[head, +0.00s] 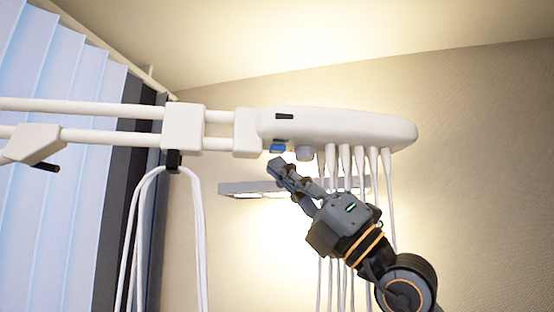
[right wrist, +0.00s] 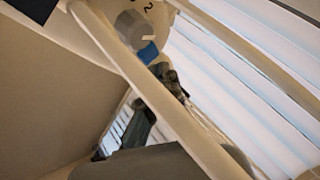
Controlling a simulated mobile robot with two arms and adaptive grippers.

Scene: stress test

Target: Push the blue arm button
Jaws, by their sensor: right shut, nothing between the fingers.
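The blue button (head: 278,148) sits on the underside of the white dental arm unit (head: 340,127), near its left end. My right gripper (head: 277,167) is shut and empty, with its fingertips just below the blue button. A small gap seems to show between them in the head view. In the right wrist view the blue button (right wrist: 148,53) lies just beyond my right gripper's fingers (right wrist: 158,78), beside a grey round knob (right wrist: 131,24). A pale tube partly covers the fingers there, and I cannot tell whether they touch the button. My left gripper is not in view.
Several white handpieces with hoses (head: 345,160) hang from the unit, close to my right gripper and wrist. A grey knob (head: 305,153) is right of the button. A thin grey bar (head: 240,188) is behind. Looped white hoses (head: 200,235) hang at left, near the window blinds (head: 50,110).

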